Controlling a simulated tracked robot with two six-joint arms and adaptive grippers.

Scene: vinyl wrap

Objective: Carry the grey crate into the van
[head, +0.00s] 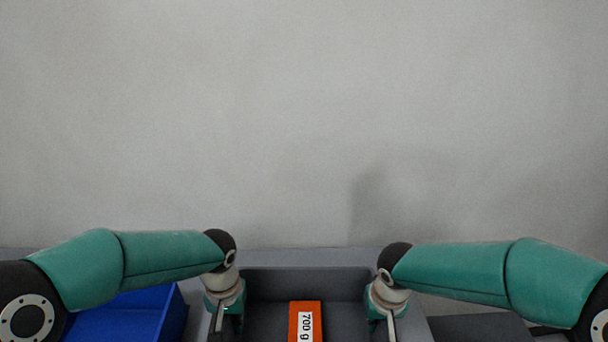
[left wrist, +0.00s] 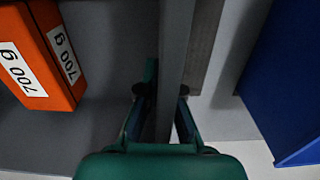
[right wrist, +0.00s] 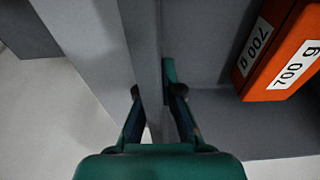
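The grey crate (head: 305,281) stands at the bottom centre of the head view. An orange block labelled 700 g (head: 296,322) lies in it. My left gripper (head: 224,318) is at the crate's left wall; in the left wrist view its fingers (left wrist: 160,95) are on either side of that wall (left wrist: 174,50) and appear closed against it. My right gripper (head: 387,318) is at the right wall; in the right wrist view its fingers (right wrist: 156,95) straddle that wall (right wrist: 143,40) and appear closed on it. The crate's near end is cut off. I cannot make out a van.
A blue bin (head: 130,315) stands left of the crate, a small gap away; it also shows in the left wrist view (left wrist: 290,80). A dark grey surface (head: 480,328) lies to the right. A plain grey wall (head: 300,120) fills the background.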

